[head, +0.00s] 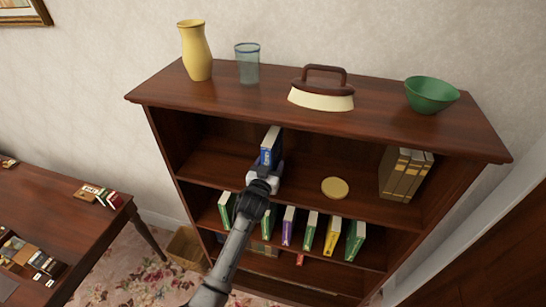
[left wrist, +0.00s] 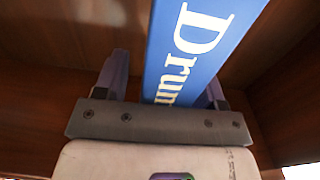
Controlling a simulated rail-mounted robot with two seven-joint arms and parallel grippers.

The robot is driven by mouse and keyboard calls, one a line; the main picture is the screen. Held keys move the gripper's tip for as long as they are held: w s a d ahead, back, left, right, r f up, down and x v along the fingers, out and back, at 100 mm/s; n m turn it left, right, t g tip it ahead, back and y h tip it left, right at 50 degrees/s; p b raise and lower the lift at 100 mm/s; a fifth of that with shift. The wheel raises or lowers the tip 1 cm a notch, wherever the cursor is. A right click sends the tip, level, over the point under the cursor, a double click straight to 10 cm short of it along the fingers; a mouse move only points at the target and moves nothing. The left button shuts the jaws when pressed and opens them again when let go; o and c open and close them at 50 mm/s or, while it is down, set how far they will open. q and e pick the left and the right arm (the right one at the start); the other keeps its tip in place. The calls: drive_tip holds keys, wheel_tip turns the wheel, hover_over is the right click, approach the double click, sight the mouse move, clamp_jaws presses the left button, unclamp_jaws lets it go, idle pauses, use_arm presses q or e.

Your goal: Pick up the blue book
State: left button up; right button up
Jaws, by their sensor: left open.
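The blue book (head: 268,152) stands upright on the upper shelf inside the bookcase (head: 320,124), left of the middle. Its blue spine with pale lettering fills the upper middle of the left wrist view (left wrist: 188,45). My left gripper (head: 266,168) is at the front of the book. In the left wrist view my left gripper (left wrist: 163,82) is open, with one finger on each side of the spine. A gap shows at the left finger; the right finger is partly hidden behind the book. My right gripper is not in view.
A round yellow disc (head: 335,187) and several tan books (head: 405,174) are farther right on that shelf. Several books (head: 309,230) stand on the shelf below. A yellow vase (head: 196,52), glass (head: 247,64), iron (head: 322,92) and green bowl (head: 430,95) stand on top.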

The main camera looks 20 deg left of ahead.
use_arm(q)
clamp_jaws()
drive_tip(key=shift+r, duration=0.1)
idle(0.6)
drive_tip(key=shift+s+r, duration=0.1)
